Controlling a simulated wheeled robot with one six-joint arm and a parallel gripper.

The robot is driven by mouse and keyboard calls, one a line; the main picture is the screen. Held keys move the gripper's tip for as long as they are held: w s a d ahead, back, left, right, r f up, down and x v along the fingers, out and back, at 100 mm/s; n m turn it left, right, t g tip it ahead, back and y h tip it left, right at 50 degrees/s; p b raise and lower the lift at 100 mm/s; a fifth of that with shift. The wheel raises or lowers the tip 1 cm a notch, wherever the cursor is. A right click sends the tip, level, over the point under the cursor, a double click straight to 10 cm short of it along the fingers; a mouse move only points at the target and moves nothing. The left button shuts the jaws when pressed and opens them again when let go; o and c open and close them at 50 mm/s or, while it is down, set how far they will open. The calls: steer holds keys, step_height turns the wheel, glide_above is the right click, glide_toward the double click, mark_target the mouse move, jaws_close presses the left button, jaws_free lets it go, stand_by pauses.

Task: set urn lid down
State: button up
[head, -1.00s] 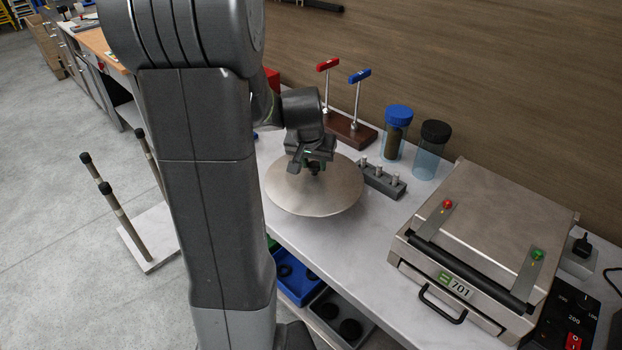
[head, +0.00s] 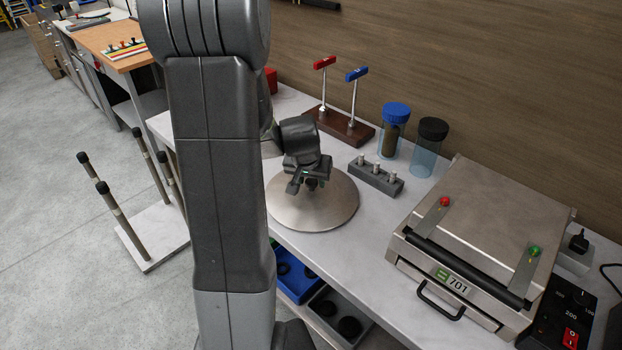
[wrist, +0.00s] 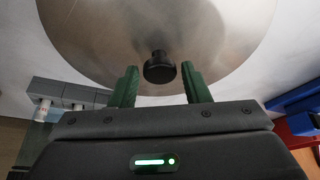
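The urn lid (head: 318,212) is a round, brushed-metal disc with a black knob (wrist: 160,67). In the head view it lies level on the pale counter near its front edge, apparently resting on it. My gripper (head: 308,186) is directly over the lid's middle, pointing down. In the wrist view the green fingers of my gripper (wrist: 159,75) stand apart on either side of the knob, with a gap showing at each side. The lid's far part is hidden by my wrist.
A grey block with metal pegs (head: 376,180) stands close to the lid's right. Behind are a wooden stand with T-handles (head: 340,127) and two capped jars (head: 394,135) (head: 430,148). A contact grill (head: 485,235) fills the right. Bare counter (head: 375,235) lies between lid and grill.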

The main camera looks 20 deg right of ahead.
steer(key=shift+o, duration=0.6)
steer(key=shift+r, duration=0.45)
steer(key=v, duration=1.1)
steer(key=shift+r, duration=0.2)
steer(key=shift+a, duration=0.15)
steer(key=x, duration=1.2)
steer(key=shift+s+f, duration=0.1)
steer(key=shift+f, duration=0.2)
steer(key=shift+r, duration=0.25)
